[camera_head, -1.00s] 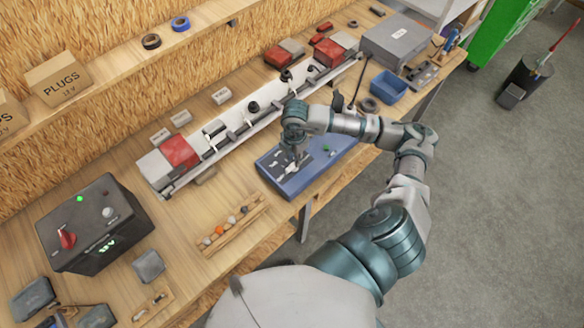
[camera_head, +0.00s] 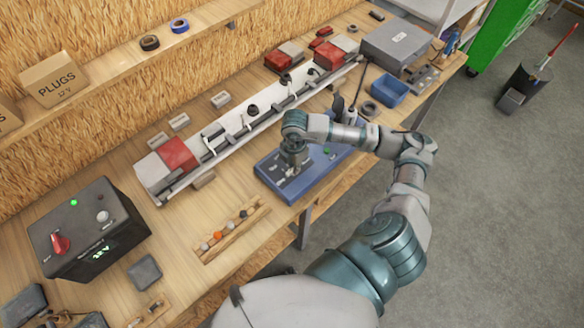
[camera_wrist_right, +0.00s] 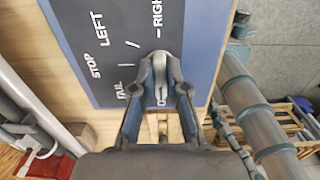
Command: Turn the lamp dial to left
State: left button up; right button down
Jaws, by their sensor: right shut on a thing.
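The blue lamp panel (camera_head: 318,181) lies on the workbench near its front edge; it also fills the top of the right wrist view (camera_wrist_right: 200,48). White labels on it read STOP, LEFT, TAIL and, partly cut off, RIGHT. The grey lamp dial (camera_wrist_right: 160,62) sits on the panel among these labels. My right gripper (camera_wrist_right: 161,78) points down at the panel, its two fingers shut on the dial from both sides. In the head view the right gripper (camera_head: 290,172) hides the dial. The dial's exact pointing is hard to tell. My left gripper is not in view.
A long light bar (camera_head: 245,124) with red lamps lies behind the panel. A black box (camera_head: 88,232) with a red switch stands at left. A wooden strip (camera_head: 232,232) with small bulbs lies left of the panel, and a blue bin (camera_head: 389,88) stands beyond it.

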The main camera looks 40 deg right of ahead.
jog(key=m+p, duration=0.1)
jog(key=m, duration=0.2)
jog(key=shift+r, duration=0.1)
jog(key=shift+m, duration=1.1)
jog(key=m+p, duration=0.1)
jog(key=m, duration=0.2)
jog(key=shift+p, duration=0.4)
jog(key=shift+m+p, duration=0.5)
jog(key=shift+p, duration=0.2)
jog(key=shift+w+r+m+p, duration=0.2)
jog(key=shift+m+p, duration=0.2)
jog(key=shift+p, duration=1.65)
jog(key=shift+s+f+p, duration=0.1)
jog(key=shift+f+p, duration=0.05)
jog(key=shift+p, duration=0.55)
